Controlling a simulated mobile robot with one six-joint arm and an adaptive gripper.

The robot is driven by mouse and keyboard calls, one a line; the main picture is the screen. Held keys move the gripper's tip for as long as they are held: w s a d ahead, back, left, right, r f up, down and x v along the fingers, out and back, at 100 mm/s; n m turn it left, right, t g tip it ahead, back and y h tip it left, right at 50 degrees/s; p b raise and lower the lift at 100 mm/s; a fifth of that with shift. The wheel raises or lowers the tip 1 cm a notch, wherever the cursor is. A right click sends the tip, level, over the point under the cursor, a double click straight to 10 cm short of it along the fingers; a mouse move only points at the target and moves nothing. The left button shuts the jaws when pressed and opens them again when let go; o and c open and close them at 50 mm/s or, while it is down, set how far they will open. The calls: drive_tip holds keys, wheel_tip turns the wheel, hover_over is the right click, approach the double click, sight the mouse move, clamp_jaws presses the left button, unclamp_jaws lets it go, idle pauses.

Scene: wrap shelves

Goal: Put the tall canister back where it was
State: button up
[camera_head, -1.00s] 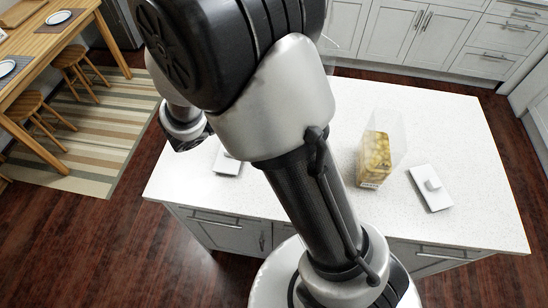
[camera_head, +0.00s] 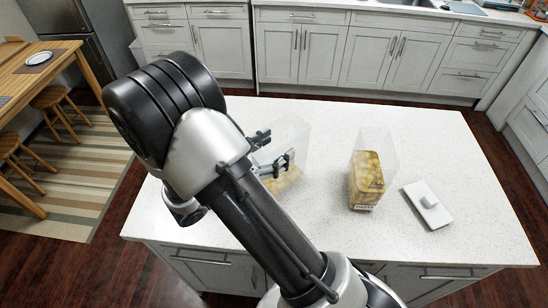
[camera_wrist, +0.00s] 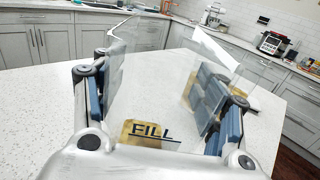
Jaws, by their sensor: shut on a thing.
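My gripper (camera_head: 274,162) is shut on a clear open-topped canister (camera_head: 292,134) over the left part of the island. Its fingers press on opposite walls, as the wrist view also shows (camera_wrist: 160,108). The held canister has a little yellowish content low down and a "FILL" marking (camera_wrist: 147,130). It looks about upright. I cannot tell whether its base touches the counter. A second clear canister (camera_head: 366,182) with much more yellow content stands on the counter to the right, apart from my gripper.
A white square lid with a knob (camera_head: 427,204) lies right of the second canister. The white speckled island (camera_head: 440,150) is clear at the back and far right. Cabinets (camera_head: 320,50) stand beyond a floor gap. A wooden table and stools (camera_head: 50,110) are far left.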

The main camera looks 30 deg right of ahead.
drive_tip(key=shift+f+b, duration=0.3)
drive_tip(key=shift+f, duration=1.1)
drive_tip(key=shift+f, duration=0.1)
drive_tip(key=o, duration=1.8)
drive_tip(key=a, duration=0.4)
drive_tip(key=s+a+p, duration=0.1)
drive_tip(key=a, duration=0.3)
drive_tip(key=s+a+p, duration=0.1)
drive_tip(key=a, duration=0.2)
drive_tip(key=shift+s+a, duration=0.15)
drive_tip(key=shift+a, duration=0.25)
